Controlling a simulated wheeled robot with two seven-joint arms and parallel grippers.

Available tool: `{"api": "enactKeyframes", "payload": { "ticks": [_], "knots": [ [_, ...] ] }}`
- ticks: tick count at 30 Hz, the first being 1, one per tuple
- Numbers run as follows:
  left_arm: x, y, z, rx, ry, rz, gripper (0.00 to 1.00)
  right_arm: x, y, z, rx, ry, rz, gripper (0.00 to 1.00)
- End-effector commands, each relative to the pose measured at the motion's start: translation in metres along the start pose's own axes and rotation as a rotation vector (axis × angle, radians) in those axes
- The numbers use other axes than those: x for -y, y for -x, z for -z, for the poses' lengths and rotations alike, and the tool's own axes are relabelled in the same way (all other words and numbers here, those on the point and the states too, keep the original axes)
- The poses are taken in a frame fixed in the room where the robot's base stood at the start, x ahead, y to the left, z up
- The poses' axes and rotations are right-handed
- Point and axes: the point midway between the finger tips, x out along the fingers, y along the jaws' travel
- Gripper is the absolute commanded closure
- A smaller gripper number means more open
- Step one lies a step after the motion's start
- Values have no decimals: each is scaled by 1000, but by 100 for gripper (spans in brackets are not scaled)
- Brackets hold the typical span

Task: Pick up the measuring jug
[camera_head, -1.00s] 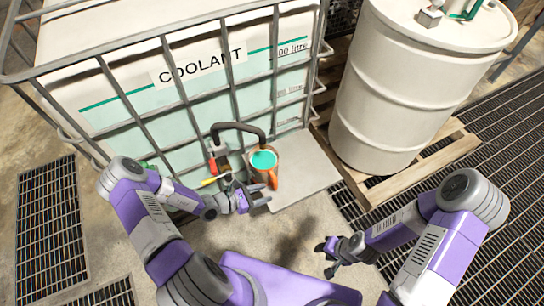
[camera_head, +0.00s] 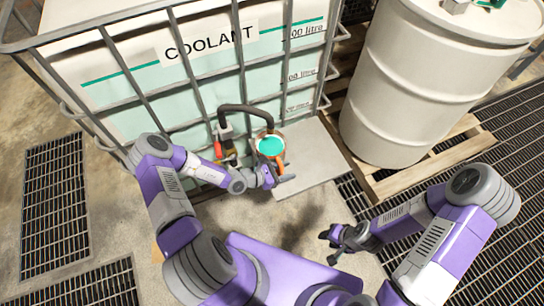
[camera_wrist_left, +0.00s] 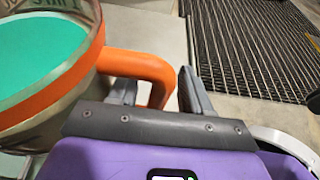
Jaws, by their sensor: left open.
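The measuring jug (camera_head: 269,146) stands on the pale slab under the black hose, with green liquid in it and an orange handle (camera_head: 281,163) facing me. My left gripper (camera_head: 287,178) is open at the handle. In the left wrist view the jug (camera_wrist_left: 40,65) fills the left side. The downward part of its orange handle (camera_wrist_left: 158,92) shows between the two fingers of the left gripper (camera_wrist_left: 157,85), with gaps visible. The handle's lower end is hidden behind the gripper body. My right gripper (camera_head: 328,245) hangs empty at lower right with its fingers apart.
The caged coolant tank (camera_head: 210,85) stands behind the jug, with a black hose (camera_head: 245,110) arching over to it. A white drum (camera_head: 420,80) stands on a wooden pallet (camera_head: 420,172) at right. The pale slab (camera_head: 315,160) is clear right of the jug.

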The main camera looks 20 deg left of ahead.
Motion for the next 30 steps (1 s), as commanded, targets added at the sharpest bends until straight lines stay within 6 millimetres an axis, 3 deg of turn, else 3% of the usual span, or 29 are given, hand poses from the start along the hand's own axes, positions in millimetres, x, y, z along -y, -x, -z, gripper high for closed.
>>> {"api": "enactKeyframes", "payload": {
  "ticks": [1, 10, 30],
  "knots": [
    [0, 0, 0, 0, 0, 0, 56, 0, 0, 0, 0, 0, 0, 60],
    [0, 0, 0, 0, 0, 0, 100, 0, 0, 0, 0, 0, 0, 60],
    [0, 0, 0, -1, 1, 1, 100, 0, 0, 0, 0, 0, 0, 60]
  ]
}}
